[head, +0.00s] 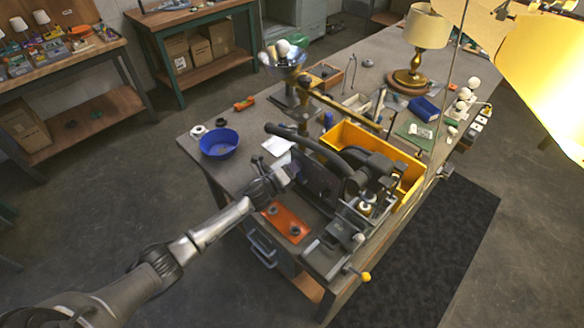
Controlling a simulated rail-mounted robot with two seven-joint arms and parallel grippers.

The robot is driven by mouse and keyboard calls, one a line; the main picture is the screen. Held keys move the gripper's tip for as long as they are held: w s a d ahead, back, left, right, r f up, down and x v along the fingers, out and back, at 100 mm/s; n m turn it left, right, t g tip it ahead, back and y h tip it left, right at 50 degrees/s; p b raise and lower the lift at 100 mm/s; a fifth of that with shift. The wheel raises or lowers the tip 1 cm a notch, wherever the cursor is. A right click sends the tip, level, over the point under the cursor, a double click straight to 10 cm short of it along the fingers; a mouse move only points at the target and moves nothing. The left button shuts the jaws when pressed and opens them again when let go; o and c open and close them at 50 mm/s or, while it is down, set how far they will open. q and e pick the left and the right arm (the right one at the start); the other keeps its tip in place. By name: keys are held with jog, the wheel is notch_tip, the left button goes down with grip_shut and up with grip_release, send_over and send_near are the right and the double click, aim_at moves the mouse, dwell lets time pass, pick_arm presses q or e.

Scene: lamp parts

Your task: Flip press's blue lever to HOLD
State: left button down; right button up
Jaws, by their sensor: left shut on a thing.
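The press (318,180) is a dark machine with a long curved black handle, near the front of the workbench. My left gripper (284,176) is at the left side of the press, its arm coming from the lower left. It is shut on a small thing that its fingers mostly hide. I cannot make out the blue lever or its HOLD mark; that side of the press is small and partly covered by the gripper. My right gripper is not in view.
A yellow bin (347,133) stands behind the press. A blue bowl (219,142) is to the left, an orange plate (286,224) in front. A brass lamp (426,32) stands at the back; a large lit shade (540,65) fills the upper right. Floor at left is clear.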

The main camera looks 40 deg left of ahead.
pick_arm(q)
jog(key=shift+d+f, duration=0.15)
jog(key=c, duration=1.3)
grip_release()
jog(key=o, duration=0.3)
jog(key=shift+d, duration=0.15)
jog(key=shift+o, duration=0.7)
jog(key=shift+a, duration=0.2)
jog(key=shift+s, duration=0.1)
jog(key=s+r+p, duration=0.1)
jog(key=s, duration=1.2)
jog(key=shift+s+a+r, duration=0.2)
jog(key=shift+s+a, duration=0.05)
jog(key=shift+s, duration=0.05)
